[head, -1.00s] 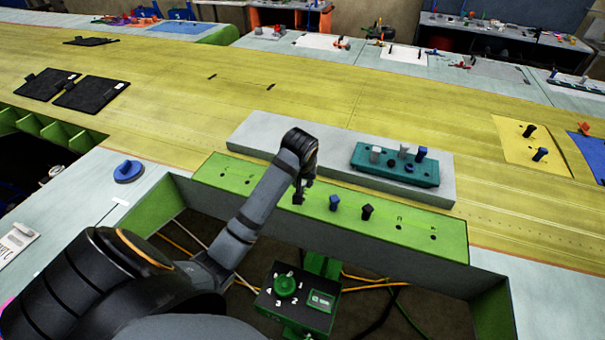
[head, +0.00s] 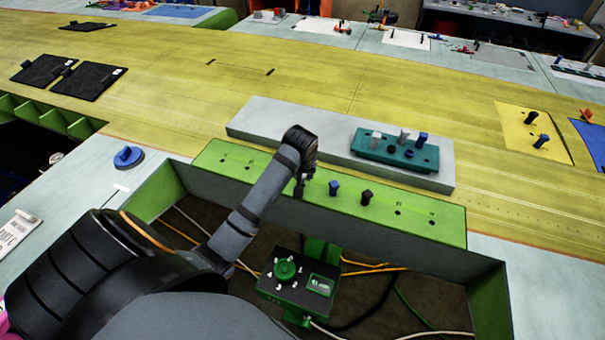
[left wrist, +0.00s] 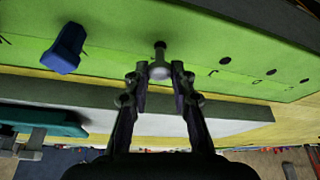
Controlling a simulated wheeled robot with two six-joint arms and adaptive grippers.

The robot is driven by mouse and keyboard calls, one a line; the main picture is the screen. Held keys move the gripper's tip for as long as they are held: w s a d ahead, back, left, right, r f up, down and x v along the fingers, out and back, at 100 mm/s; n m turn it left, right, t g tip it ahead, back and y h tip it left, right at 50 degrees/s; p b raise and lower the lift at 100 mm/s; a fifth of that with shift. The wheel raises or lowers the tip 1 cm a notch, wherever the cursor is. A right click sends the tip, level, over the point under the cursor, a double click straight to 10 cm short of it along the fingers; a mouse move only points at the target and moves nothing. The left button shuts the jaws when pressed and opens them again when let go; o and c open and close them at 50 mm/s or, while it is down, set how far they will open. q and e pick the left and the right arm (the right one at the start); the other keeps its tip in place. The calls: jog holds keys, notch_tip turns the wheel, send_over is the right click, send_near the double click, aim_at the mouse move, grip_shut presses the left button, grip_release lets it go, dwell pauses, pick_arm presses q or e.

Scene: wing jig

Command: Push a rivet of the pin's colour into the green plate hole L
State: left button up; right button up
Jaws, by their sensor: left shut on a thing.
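The green plate (head: 300,203) lies along the front of the yellow surface. A blue pin (head: 334,188) and a dark pin (head: 367,197) stand up from it. Small dark holes with faint markings show at both ends; I cannot read which is L. My left gripper (head: 299,190) is over the plate, left of the blue pin. In the left wrist view it is shut on a grey rivet (left wrist: 159,69), whose darker end points at the plate; I cannot tell whether it touches. The blue pin (left wrist: 65,48) and several holes (left wrist: 225,62) also show there. My right gripper is not in view.
Behind the plate, a grey slab (head: 300,128) carries a teal holder (head: 372,153) with grey, blue and dark rivets. A black box with a green dial (head: 285,270) stands in the opening before the plate. A blue disc (head: 128,158) lies to the left.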

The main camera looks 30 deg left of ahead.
pick_arm(q)
jog(key=shift+f, duration=0.1)
jog(key=shift+f+b, duration=0.45)
jog(key=shift+f, duration=0.75)
jog(key=o, duration=1)
jog(key=v, duration=0.7)
jog(key=shift+s+r, duration=0.1)
jog(key=shift+r, duration=0.1)
